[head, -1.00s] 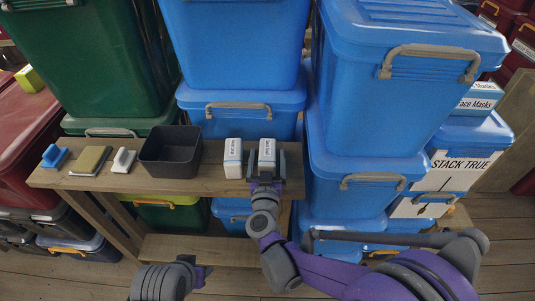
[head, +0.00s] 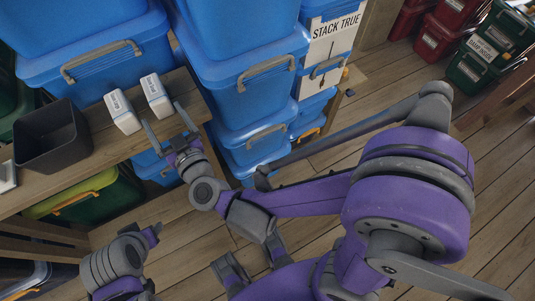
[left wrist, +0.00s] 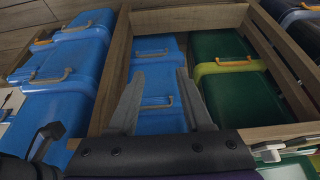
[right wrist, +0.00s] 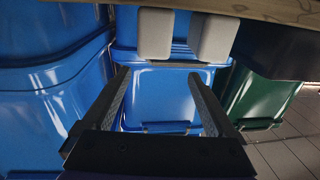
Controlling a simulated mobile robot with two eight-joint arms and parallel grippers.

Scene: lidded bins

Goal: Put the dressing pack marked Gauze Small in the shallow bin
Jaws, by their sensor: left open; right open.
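Two white box-shaped packs with printed tops stand side by side at the wooden shelf's edge in the head view: a left pack (head: 122,112) and a right pack (head: 156,95). Their print is too small to read surely. They also show, grey, in the right wrist view (right wrist: 155,33) (right wrist: 214,37). My right gripper (head: 163,114) is open and empty, its fingers pointing toward the right pack from the front. A black open bin (head: 62,158) stands left of the packs. My left gripper (left wrist: 161,75) is open and empty, low in front of the shelf unit.
Stacked blue lidded bins (head: 245,75) rise right of the shelf, one with a "STACK TRUE" sign (head: 333,35). Other blue bins (head: 95,60) stand behind the packs. Open plank floor lies to the right.

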